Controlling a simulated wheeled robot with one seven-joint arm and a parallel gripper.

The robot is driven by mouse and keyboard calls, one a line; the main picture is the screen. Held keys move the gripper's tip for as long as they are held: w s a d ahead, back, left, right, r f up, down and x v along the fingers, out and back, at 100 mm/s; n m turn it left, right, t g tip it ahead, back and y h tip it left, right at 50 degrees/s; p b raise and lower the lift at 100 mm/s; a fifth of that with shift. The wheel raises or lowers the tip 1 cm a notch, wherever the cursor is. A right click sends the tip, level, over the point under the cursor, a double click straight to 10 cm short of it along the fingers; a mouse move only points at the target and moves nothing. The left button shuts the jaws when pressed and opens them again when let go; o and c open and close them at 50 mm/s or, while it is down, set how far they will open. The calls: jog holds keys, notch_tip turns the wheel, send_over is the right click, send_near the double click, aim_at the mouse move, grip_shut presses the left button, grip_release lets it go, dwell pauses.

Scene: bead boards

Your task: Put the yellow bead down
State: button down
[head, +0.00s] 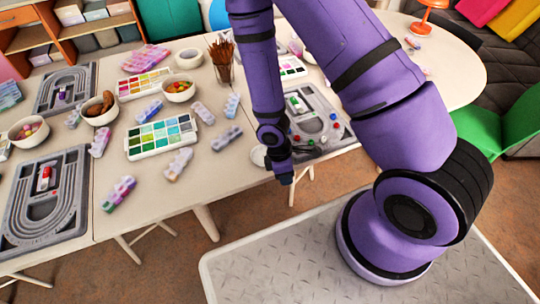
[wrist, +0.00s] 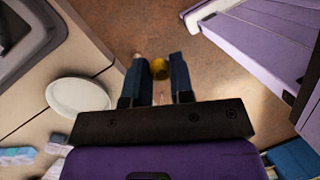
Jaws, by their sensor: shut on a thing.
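My gripper (wrist: 159,62) is shut on the yellow bead (wrist: 160,69), which sits between the two fingertips in the wrist view. Brown floor lies behind it there, past the table's edge. In the head view my gripper (head: 286,178) hangs down at the table's front edge, and the bead cannot be made out. A grey bead board (head: 325,143) with several coloured beads lies on the table just behind and right of my gripper, partly hidden by my arm. A corner of a grey board (wrist: 18,42) shows in the wrist view.
A round white dish (head: 258,156) stands by the table's edge, left of my gripper; it also shows in the wrist view (wrist: 78,93). Paint trays (head: 161,137), bowls (head: 179,91) and a cup of brushes (head: 222,68) crowd the table. Other grey boards (head: 75,222) lie left.

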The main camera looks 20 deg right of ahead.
jog(key=w, duration=0.8)
jog(key=w+f, duration=0.1)
jog(key=w, duration=0.3)
jog(key=shift+d, duration=0.15)
jog(key=shift+w+f, duration=0.25)
jog(key=shift+f, duration=0.05)
notch_tip(320, 180, down, 3)
jog(key=shift+s+f, duration=0.25)
jog(key=shift+f, duration=0.35)
jog(key=c, duration=1.1)
grip_release()
jog(key=shift+o, duration=0.5)
jog(key=v, duration=1.3)
jog(key=shift+r, duration=0.15)
